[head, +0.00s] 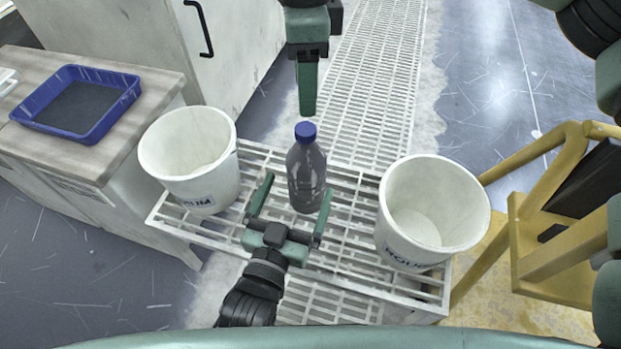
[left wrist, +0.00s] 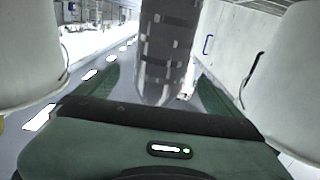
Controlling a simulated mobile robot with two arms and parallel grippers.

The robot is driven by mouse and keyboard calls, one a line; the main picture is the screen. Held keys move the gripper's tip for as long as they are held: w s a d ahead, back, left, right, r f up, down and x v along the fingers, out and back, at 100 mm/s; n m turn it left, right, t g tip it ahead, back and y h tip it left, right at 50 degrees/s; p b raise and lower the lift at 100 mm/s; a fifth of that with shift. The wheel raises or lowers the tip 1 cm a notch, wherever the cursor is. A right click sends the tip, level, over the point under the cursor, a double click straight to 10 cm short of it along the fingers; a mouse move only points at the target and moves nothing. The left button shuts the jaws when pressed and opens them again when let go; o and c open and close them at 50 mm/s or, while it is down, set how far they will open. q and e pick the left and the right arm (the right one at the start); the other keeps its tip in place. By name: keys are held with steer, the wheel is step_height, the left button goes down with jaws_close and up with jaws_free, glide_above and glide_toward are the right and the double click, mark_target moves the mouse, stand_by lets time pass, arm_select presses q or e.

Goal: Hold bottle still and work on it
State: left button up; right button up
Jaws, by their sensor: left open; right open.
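A clear grey bottle with a blue cap (head: 306,170) stands upright on a white slatted rack (head: 345,258), between two white buckets. My left gripper (head: 292,207) is open, with one finger on each side of the bottle's lower body; whether they touch it I cannot tell. In the left wrist view the bottle (left wrist: 166,55) stands between the two spread fingers (left wrist: 158,88), with its top out of frame. My right gripper (head: 307,90) hangs above and behind the cap, pointing down and apart from it. It is open, though its fingers overlap in this view.
White buckets stand close by at left (head: 190,165) and right (head: 432,215). A blue tray (head: 78,100) sits on a wooden-topped cabinet at far left. A yellow frame (head: 545,240) is at right. A grated walkway (head: 375,90) runs behind the rack.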

mark_target(306, 167)
arm_select(q)
steer(key=x, duration=0.6)
steer(key=shift+w, duration=0.3)
jaws_close()
